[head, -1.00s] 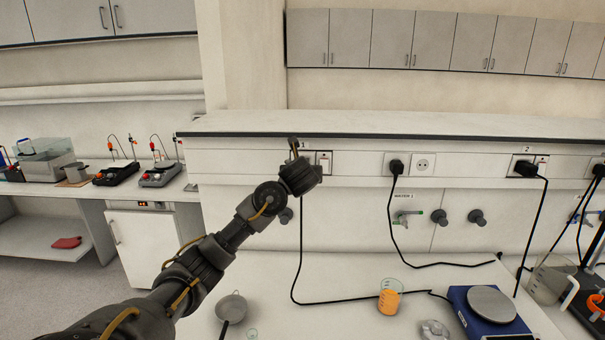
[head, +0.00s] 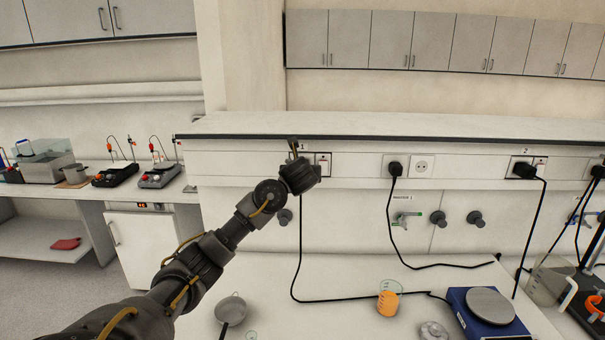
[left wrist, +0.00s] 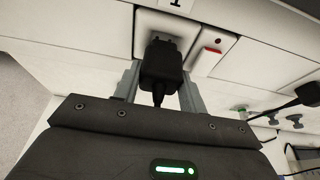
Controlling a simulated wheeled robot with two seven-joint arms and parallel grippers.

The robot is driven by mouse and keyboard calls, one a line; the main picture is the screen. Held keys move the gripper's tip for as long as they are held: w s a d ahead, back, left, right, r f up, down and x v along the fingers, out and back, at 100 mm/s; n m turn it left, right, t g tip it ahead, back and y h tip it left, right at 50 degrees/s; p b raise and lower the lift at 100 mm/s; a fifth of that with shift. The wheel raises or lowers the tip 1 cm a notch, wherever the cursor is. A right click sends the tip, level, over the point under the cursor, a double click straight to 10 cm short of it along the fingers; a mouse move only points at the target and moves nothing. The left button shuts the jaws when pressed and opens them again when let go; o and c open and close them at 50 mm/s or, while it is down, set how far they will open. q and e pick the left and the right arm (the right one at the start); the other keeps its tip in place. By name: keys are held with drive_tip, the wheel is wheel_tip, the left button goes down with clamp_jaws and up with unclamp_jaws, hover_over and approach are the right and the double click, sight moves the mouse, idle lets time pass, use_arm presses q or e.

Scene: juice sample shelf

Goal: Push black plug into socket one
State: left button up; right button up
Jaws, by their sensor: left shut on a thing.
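The black plug (left wrist: 161,66) is between the fingers of my left gripper (left wrist: 160,85) in the left wrist view. My left gripper also shows in the head view (head: 294,150), at the wall panel, where my wrist hides the plug. The plug's front is up against socket one (left wrist: 150,22), a white plate under a label ending in 1. I cannot tell whether it is fully seated. The plug's black cable (head: 299,240) hangs down from behind my wrist to the bench. My right gripper is not in view.
A switch with a red mark (left wrist: 213,46) sits right of socket one. Another black plug (head: 395,168) and an empty round socket (head: 421,166) are further right. A beaker of orange liquid (head: 388,301), a pan (head: 231,308) and a blue scale (head: 483,320) stand on the bench.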

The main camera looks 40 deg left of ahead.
use_arm(q)
drive_tip(key=shift+p, duration=0.4)
drive_tip(key=shift+w+a, duration=0.6)
drive_tip(key=shift+w, duration=0.15)
idle(0.5)
idle(0.7)
drive_tip(key=shift+a+r+p, duration=0.1)
drive_tip(key=shift+r+p, duration=0.2)
drive_tip(key=shift+p, duration=0.1)
idle(0.3)
drive_tip(key=o, duration=1)
drive_tip(key=shift+c, duration=0.2)
drive_tip(key=o, duration=0.4)
drive_tip(key=shift+w+a+f, duration=0.1)
drive_tip(key=shift+w+f, duration=0.15)
drive_tip(key=shift+f, duration=0.05)
drive_tip(key=shift+s+d+r, duration=0.1)
drive_tip(key=shift+s+d, duration=0.25)
drive_tip(key=shift+d, duration=0.05)
drive_tip(key=b+v, duration=0.1)
drive_tip(key=v, duration=0.9)
drive_tip(key=shift+a+r, duration=0.1)
